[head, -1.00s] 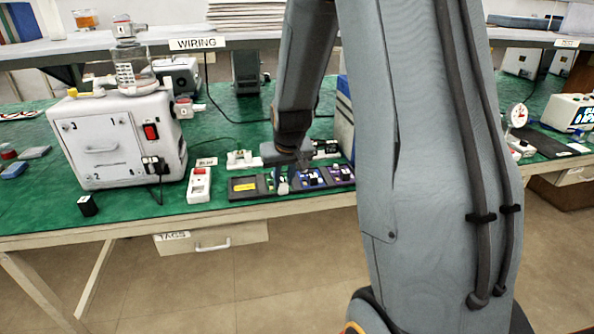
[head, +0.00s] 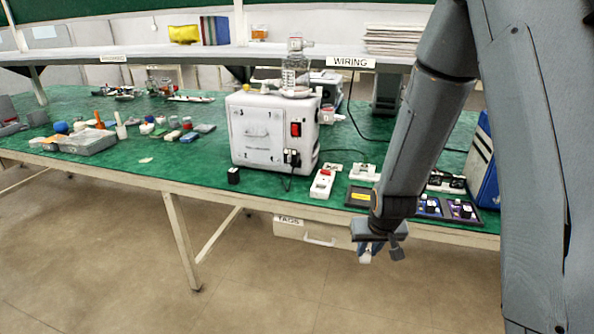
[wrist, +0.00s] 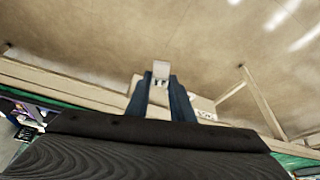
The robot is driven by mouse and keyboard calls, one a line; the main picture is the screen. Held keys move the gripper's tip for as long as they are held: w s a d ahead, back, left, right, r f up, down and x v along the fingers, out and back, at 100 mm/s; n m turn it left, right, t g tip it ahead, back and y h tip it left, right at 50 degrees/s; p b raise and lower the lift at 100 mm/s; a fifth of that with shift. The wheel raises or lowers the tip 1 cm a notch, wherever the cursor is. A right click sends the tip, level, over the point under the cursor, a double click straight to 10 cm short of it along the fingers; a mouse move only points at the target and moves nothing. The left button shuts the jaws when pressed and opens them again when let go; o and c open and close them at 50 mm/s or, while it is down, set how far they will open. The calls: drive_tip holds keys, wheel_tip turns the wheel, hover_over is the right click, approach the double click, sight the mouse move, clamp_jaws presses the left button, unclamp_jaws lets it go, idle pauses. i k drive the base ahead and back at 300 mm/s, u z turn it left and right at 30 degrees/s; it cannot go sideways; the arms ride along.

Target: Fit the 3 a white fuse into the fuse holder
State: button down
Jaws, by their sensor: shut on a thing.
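My gripper (head: 377,243) is off the front edge of the green bench, above the floor in the head view. It is shut on a small white piece with short prongs, seemingly the white fuse (wrist: 161,69); its rating cannot be read. The fuse sits between the blue-grey fingertips in the wrist view and shows as a small white spot in the head view (head: 365,257). I cannot tell for sure which part is the fuse holder.
Loose parts and a grey tray (head: 88,142) lie at left. The bench's front edge is close.

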sight(291, 156)
drive_tip(key=k, duration=1.05)
drive_tip(key=u, duration=0.65)
drive_tip(key=i, duration=0.6)
drive_tip(key=u, duration=0.75)
drive_tip(key=i, duration=1.4)
drive_tip(key=z, duration=0.55)
